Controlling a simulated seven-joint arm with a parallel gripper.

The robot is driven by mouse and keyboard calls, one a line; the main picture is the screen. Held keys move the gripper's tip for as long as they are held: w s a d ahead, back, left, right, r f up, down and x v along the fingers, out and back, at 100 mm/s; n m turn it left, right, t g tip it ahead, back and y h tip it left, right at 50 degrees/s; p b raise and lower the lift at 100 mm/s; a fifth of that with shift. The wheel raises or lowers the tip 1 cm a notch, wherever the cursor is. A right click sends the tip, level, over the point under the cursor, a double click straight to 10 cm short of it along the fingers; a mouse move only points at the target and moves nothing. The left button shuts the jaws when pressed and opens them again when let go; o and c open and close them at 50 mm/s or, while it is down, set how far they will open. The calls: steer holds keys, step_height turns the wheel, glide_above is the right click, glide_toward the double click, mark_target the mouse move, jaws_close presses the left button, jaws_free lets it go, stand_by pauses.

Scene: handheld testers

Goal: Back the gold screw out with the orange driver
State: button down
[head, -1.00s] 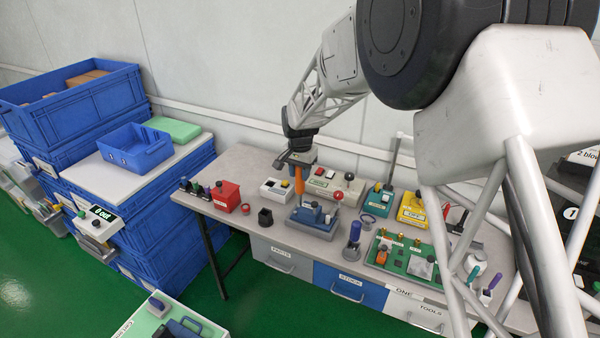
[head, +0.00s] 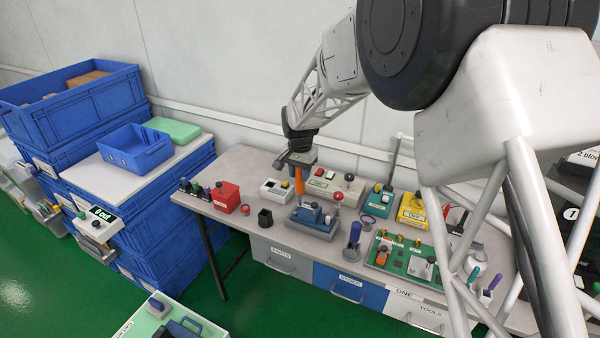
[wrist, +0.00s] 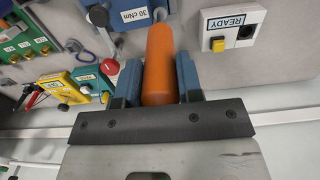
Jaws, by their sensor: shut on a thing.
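My gripper (head: 299,163) is shut on the orange driver (head: 299,182), holding it by its thick handle. In the wrist view the orange handle (wrist: 159,60) sits between the two blue fingers. The driver stands about upright, with its lower end at the left part of a blue tester (head: 318,221) on the bench. In the wrist view this tester carries a "30 cNm" label (wrist: 132,15). The driver's tip is hidden, and I cannot make out the gold screw under it or whether they touch.
A red-balled lever (head: 338,196) rises close right of the driver. A white box with a yellow button (head: 275,188) stands to the left, labelled READY in the wrist view. The bench's back left is clear.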

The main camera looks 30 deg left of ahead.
steer(key=shift+r, duration=2.9)
